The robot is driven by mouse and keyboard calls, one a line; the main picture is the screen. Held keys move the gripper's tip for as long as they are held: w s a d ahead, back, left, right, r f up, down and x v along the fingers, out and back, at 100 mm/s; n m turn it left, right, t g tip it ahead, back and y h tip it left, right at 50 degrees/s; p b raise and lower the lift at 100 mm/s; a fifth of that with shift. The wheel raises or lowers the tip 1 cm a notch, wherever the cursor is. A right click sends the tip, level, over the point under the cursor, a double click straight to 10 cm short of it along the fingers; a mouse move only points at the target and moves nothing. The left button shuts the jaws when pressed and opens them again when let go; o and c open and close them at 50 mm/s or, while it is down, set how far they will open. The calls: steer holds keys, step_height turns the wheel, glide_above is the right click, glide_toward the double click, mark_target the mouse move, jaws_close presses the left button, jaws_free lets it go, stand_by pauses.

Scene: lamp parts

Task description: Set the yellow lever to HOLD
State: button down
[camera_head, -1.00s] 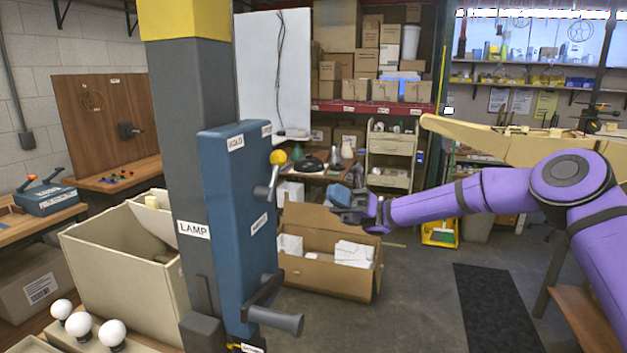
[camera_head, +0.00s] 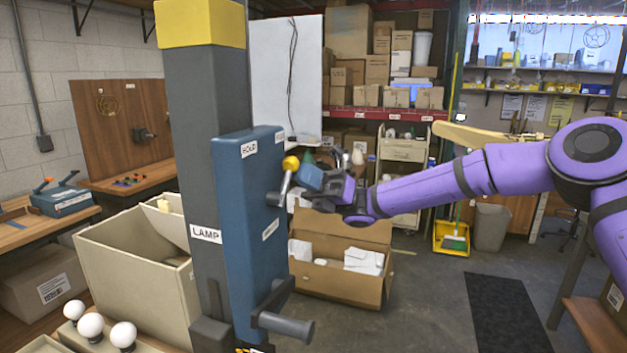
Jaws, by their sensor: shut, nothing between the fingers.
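The lever (camera_head: 284,183) is a grey arm with a yellow ball knob (camera_head: 291,163). It sits on the right-hand face of a blue box (camera_head: 232,195) fixed to a grey post, and points up, leaning slightly right. A HOLD label (camera_head: 249,149) is at the top of the box's front face. Two more labels, too small to read surely, are on the lever's face, one above and one below it. My gripper (camera_head: 308,178) is shut and empty, just right of the knob. I cannot tell whether it touches the knob.
A larger grey handle (camera_head: 283,323) sticks out low on the box. The grey post (camera_head: 203,120) carries a LAMP label. An open cardboard box (camera_head: 340,279) stands on the floor beneath my gripper. White bulbs (camera_head: 91,325) sit at lower left.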

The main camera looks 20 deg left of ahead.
mark_target(288, 159)
steer(key=shift+r, duration=0.1)
stand_by(0.4)
steer(key=s+r+n+t+h, duration=0.1)
steer(key=s+n+t+h, duration=0.1)
steer(key=s+r+n+t+h, duration=0.2)
steer(key=n+t+h, duration=0.1)
steer(key=s+r+n+t+h, duration=0.1)
steer(key=s+n+t+h, duration=0.1)
steer(key=h, duration=0.1)
steer(key=shift+a+r+n+t, duration=0.3)
steer(key=shift+n, duration=0.1)
steer(key=shift+s+n+t+h, duration=0.3)
steer(key=shift+s+t+h, duration=0.2)
steer(key=shift+s+t, duration=0.35)
steer(key=shift+s+f+n+t, duration=0.15)
steer(key=shift+s+n+t, duration=0.2)
steer(key=shift+t, duration=0.4)
steer(key=shift+s, duration=0.1)
